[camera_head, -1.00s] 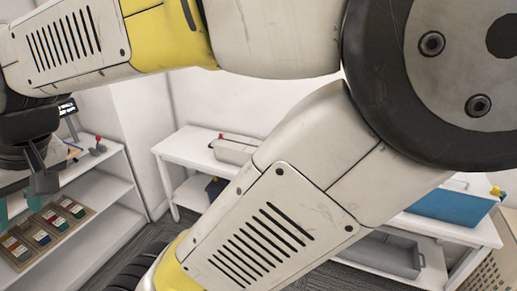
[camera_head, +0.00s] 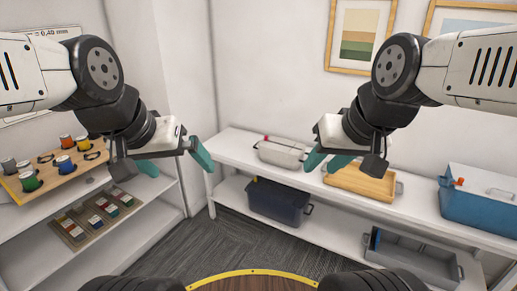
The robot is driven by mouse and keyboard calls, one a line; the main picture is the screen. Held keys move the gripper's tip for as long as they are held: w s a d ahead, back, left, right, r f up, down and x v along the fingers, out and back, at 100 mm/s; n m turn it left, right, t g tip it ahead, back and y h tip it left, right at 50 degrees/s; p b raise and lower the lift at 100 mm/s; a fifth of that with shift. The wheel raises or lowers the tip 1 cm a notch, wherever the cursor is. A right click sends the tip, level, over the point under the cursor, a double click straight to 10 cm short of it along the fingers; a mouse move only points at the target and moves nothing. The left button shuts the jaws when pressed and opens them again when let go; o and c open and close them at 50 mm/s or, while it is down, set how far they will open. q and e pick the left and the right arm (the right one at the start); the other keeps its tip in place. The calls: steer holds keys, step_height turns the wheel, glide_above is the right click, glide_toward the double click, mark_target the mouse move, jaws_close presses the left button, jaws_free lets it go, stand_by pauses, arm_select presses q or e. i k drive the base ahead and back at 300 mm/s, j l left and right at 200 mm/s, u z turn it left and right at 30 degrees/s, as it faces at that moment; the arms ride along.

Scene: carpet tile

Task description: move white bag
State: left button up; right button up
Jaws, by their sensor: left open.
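No thing in view is plainly a white bag. A whitish, bag-like container (camera_head: 282,153) with end handles and a small red part sits on the top of the back white bench, near its left end. My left gripper (camera_head: 175,164) is open and empty, with its teal fingers apart, in front of the left shelf's right end. My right gripper (camera_head: 327,162) hangs in front of the back bench, to the right of the whitish container. Its teal fingers look apart with nothing between them.
A wooden tray (camera_head: 360,184) and a blue cooler-like box (camera_head: 484,200) share the bench top. A dark blue bin (camera_head: 279,202) and a grey tray (camera_head: 412,259) are below. Carpet (camera_head: 228,240) lies between.

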mark_target(292, 160)
steer(key=z, duration=0.3)
steer(key=i+z, duration=0.25)
steer(key=i, duration=0.3)
steer(key=i+j+z, duration=0.2)
steer(key=i, duration=0.35)
steer(key=i+z, duration=0.25)
steer(key=i, duration=0.3)
